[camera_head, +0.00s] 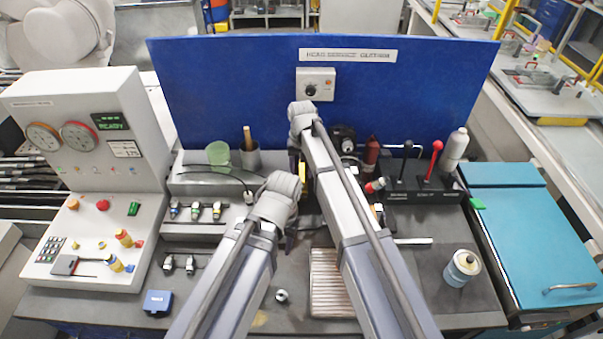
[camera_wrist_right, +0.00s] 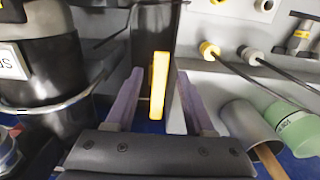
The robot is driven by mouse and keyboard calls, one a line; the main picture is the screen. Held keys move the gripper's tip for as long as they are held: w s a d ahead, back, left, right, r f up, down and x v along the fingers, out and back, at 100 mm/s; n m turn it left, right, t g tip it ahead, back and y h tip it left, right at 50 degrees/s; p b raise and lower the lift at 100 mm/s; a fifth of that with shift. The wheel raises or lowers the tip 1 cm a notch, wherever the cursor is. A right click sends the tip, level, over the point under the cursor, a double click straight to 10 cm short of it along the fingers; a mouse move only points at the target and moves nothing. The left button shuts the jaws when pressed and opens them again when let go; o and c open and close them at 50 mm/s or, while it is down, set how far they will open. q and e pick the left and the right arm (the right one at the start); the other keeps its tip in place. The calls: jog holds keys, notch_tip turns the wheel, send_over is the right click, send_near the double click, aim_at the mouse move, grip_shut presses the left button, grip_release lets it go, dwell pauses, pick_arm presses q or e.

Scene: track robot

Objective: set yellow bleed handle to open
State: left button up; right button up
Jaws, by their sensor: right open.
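The yellow bleed handle (camera_wrist_right: 159,85) stands as a narrow upright bar in the right wrist view. It lies between the two purple fingers of my right gripper (camera_wrist_right: 158,103), which is open around it. A gap shows on the left side of the handle; the right finger is close to it, and I cannot tell if they touch. In the head view the handle (camera_head: 303,181) shows only as a small yellow patch beside my right gripper (camera_head: 297,165), mostly hidden by my arms. My left gripper (camera_head: 290,236) hangs below its wrist over the bench, and its fingers are mostly hidden.
A dark cylinder (camera_wrist_right: 45,65) stands left of the handle in the wrist view. A metal cup (camera_head: 250,158) and a green cup (camera_head: 219,153) stand nearby. Hoses and small fittings (camera_head: 195,211) are on the left, black and red levers (camera_head: 436,152) on the right.

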grip_shut()
dwell(0.3)
dwell(1.1)
